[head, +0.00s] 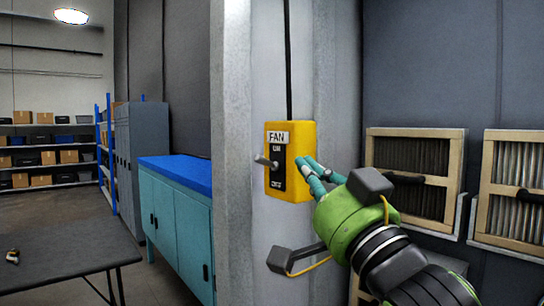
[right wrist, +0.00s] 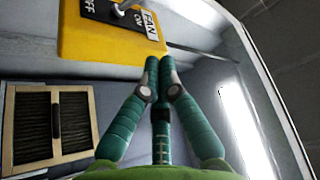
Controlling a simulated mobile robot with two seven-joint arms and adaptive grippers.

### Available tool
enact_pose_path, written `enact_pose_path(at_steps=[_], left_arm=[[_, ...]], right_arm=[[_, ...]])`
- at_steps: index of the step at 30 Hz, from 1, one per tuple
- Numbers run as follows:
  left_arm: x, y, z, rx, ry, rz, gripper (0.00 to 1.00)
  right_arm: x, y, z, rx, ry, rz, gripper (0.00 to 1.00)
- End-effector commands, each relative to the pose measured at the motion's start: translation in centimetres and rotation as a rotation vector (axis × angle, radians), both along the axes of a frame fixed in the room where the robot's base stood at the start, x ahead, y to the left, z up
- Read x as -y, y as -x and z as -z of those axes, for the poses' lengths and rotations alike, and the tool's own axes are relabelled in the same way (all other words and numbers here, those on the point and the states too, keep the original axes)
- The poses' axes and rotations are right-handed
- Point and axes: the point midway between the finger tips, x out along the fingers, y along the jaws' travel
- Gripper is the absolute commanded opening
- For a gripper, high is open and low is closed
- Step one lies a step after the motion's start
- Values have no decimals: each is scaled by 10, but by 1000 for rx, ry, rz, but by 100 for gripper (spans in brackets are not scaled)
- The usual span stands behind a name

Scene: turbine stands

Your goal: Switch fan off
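The fan switch is a yellow box (head: 306,133) on a grey pillar, with a FAN label on top and ON above OFF on a black plate. Its grey lever (head: 266,162) sticks out toward the left at about mid-height; I cannot tell its exact setting. My right gripper (head: 312,170), green with teal fingers, is at the box's lower right edge, its fingertips together and empty. The right wrist view shows the closed fingertips (right wrist: 160,63) beside the yellow box (right wrist: 85,40), apart from the lever (right wrist: 125,7). Contact with the box is unclear. My left gripper is out of view.
Wood-framed filter panels (head: 454,190) with black handles stand on the right. A teal cabinet with a blue top (head: 180,172) is left of the pillar. A dark table (head: 70,245) is at the lower left, with shelves of boxes (head: 45,147) behind. A black cable runs up from the box.

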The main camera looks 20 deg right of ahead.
Motion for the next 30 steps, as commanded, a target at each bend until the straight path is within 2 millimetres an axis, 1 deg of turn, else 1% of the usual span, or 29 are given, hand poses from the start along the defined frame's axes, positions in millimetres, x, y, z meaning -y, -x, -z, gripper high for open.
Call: enact_pose_path(at_steps=[1,3,13,17,20,23,30], left_arm=[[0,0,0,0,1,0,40],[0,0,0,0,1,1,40],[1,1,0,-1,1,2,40],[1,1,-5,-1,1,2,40],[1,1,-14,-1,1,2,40],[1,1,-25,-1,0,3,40],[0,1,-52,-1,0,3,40]], right_arm=[[0,5,-7,18,-3,-4,0],[0,8,-11,30,-8,-8,0],[0,8,-12,31,-10,-9,0],[-1,1,-17,27,-10,-8,0],[-2,-11,-25,26,-11,-6,0],[-4,-28,-35,25,-10,-6,0],[-9,-74,-60,26,-10,-6,0]])
